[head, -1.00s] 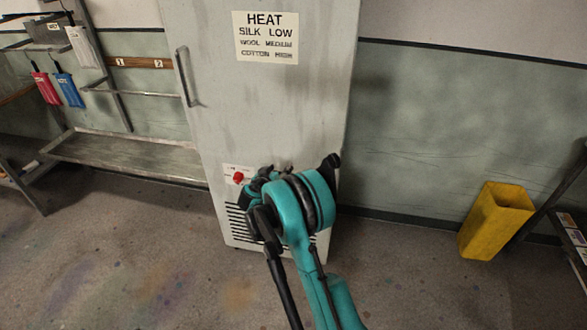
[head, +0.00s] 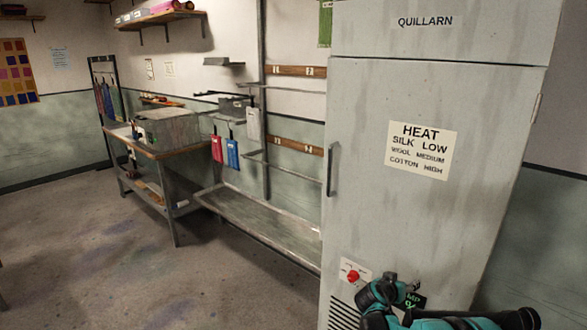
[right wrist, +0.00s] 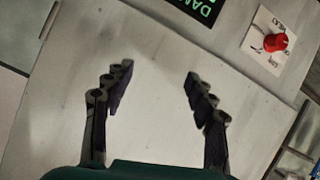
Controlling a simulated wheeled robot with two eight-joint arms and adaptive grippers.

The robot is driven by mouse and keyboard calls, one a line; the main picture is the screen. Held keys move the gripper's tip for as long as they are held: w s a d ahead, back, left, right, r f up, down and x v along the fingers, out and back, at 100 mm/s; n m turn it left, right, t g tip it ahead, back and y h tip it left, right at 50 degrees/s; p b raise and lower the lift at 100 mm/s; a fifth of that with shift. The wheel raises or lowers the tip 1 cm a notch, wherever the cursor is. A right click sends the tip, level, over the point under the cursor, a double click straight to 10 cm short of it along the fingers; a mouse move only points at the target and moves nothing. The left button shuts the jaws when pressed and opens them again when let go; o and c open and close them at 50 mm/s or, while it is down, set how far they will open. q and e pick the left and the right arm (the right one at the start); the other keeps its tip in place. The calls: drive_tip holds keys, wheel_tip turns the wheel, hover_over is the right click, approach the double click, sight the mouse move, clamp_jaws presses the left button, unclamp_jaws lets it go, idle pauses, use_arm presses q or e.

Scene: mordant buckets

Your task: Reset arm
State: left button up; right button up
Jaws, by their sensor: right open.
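My right arm and gripper (head: 400,292) are low in the head view, in front of the lower part of a tall grey cabinet (head: 370,210). In the right wrist view the gripper (right wrist: 158,76) is open, its two dark fingers spread apart with nothing between them. The pale cabinet face (right wrist: 150,125) fills most of that view behind the fingers. I cannot tell how near the fingertips are to it. My left gripper is not in view.
A low metal shelf (head: 265,225) stands left of the cabinet, then a workbench (head: 163,150) with a grey box. The floor at left is open.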

drive_tip(key=s+a+r+n+g+y, duration=0.1)
drive_tip(key=s+a+r+y, duration=0.2)
drive_tip(key=s, duration=0.5)
drive_tip(key=s+a+r+n+y, duration=0.1)
drive_tip(key=s+a+r, duration=0.3)
drive_tip(key=s+a, duration=0.3)
drive_tip(key=s+a+f+n+y, duration=0.1)
drive_tip(key=s+a+n+y, duration=0.1)
drive_tip(key=s+a, duration=0.3)
drive_tip(key=s+a+f+n+y, duration=0.1)
drive_tip(key=s+a, duration=0.4)
drive_tip(key=s, duration=0.9)
drive_tip(key=f+y, duration=0.1)
drive_tip(key=y, duration=0.1)
drive_tip(key=shift+s+f+n+g+y, duration=0.2)
drive_tip(key=shift+s+n+g+y, duration=0.1)
drive_tip(key=shift+n+g, duration=0.1)
